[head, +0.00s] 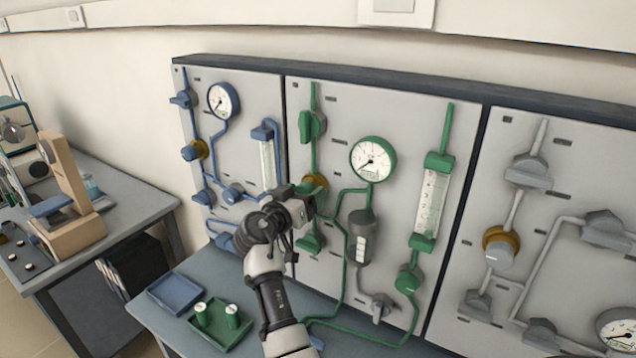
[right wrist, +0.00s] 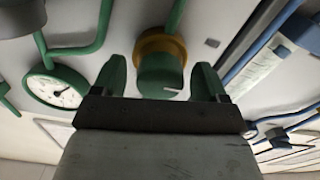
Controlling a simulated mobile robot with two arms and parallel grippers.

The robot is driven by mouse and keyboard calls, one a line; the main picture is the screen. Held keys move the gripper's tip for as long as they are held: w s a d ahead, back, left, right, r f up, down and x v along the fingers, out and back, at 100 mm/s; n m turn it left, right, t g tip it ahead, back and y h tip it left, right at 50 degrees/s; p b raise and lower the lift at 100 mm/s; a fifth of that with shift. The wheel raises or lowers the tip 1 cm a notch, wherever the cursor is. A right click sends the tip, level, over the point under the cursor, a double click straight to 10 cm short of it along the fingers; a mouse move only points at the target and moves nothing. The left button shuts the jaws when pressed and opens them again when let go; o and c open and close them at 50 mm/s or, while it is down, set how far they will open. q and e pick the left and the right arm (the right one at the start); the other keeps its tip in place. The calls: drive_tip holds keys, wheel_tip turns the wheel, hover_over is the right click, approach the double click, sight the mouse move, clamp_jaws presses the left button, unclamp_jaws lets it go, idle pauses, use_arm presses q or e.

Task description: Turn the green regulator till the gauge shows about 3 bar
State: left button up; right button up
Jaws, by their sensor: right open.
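The green regulator is a green knob (right wrist: 160,76) on a brass collar, between my two fingers in the right wrist view. A white line marks its face. In the head view only its brass collar (head: 316,182) shows clearly; my gripper hides most of the knob. My right gripper (head: 304,198) is open, with one finger on each side of the knob; I cannot tell whether either touches it. The green-rimmed gauge (head: 372,160) is to the right of the regulator, its needle pointing lower left, near the low end. It also shows in the right wrist view (right wrist: 56,91). My left gripper is out of view.
Green valve handles (head: 312,126) sit above and below the regulator on the same panel. A blue panel (head: 262,100) is on the left and a grey one (head: 560,190) on the right. A green tray (head: 222,335) and a blue tray (head: 174,293) lie on the bench below.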

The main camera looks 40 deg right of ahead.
drive_tip(key=shift+w+d, duration=0.15)
drive_tip(key=shift+d, duration=0.1)
drive_tip(key=shift+a+r, duration=0.1)
drive_tip(key=shift+a, duration=0.1)
